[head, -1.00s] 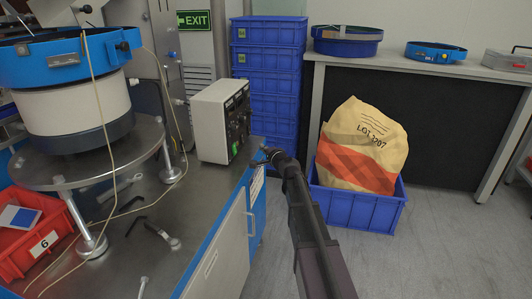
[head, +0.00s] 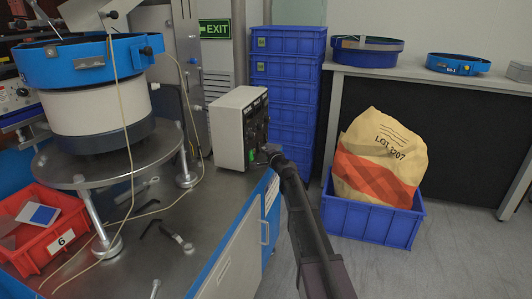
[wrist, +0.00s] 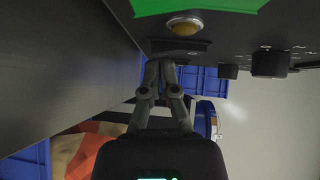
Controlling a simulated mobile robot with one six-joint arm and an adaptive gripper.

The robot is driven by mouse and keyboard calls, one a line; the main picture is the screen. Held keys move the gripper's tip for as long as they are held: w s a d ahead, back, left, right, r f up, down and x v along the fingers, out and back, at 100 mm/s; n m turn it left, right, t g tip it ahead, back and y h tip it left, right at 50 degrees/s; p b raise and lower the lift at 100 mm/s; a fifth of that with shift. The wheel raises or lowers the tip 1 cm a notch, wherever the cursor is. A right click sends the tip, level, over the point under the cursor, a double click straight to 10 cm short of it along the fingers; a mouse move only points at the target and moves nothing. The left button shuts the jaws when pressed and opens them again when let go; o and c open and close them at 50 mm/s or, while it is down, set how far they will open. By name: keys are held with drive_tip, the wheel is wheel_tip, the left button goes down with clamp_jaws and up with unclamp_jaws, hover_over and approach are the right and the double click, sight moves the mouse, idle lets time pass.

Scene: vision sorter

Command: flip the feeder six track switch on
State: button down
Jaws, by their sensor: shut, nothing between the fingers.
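The pale control box (head: 229,130) stands on the bench beside the blue-and-white bowl feeder, its dark front panel (head: 255,118) facing right. My gripper (head: 266,151) is at the lower part of that panel; I cannot tell whether it touches. In the wrist view my gripper (wrist: 160,66) is shut and empty, its fingers together. Above it, the dark panel (wrist: 225,42) shows a yellowish round button (wrist: 187,25), a green patch (wrist: 205,6) and black knobs (wrist: 270,63). Which control is the track switch, and its position, I cannot make out.
The bowl feeder (head: 92,95) stands on a round plate above a red bin (head: 35,262) marked 6. Loose tools (head: 177,236) lie on the bench. Stacked blue crates (head: 288,65) stand behind; a sack (head: 380,160) sits in a blue crate (head: 370,222) at right.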

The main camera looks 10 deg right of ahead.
drive_tip(key=shift+w+a+f, duration=0.2)
drive_tip(key=shift+a, duration=0.15)
drive_tip(key=shift+r, duration=0.1)
drive_tip(key=shift+d, duration=0.1)
drive_tip(key=shift+s+d, duration=0.45)
drive_tip(key=shift+d, duration=0.25)
drive_tip(key=s+d+f+b, duration=0.1)
drive_tip(key=s+d, duration=0.3)
drive_tip(key=s, duration=0.6)
drive_tip(key=shift+s+d+f+b, duration=0.2)
drive_tip(key=shift+s+d+b, duration=0.1)
drive_tip(key=shift+s, duration=0.1)
